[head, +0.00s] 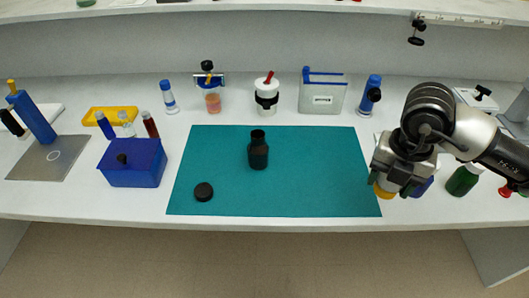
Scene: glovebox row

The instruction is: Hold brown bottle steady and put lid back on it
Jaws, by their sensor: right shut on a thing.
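The brown bottle (258,155) stands upright on the teal mat, near its middle. Its neck is uncovered and looks dark inside. A round black lid (203,192) lies flat on the mat, to the left of the bottle and nearer the front edge. My right gripper (388,180) is at the mat's right edge, well away from both. It points down and is shut on a small cream and yellow thing (384,190), partly hidden by the fingers. My left gripper is not in view.
The teal mat (310,185) is otherwise clear. A blue box (135,165) stands left of it. Behind stand a white bottle with a red top (266,97) and a grey-and-blue box (322,95). A green bottle (462,180) stands at the right, near my right arm.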

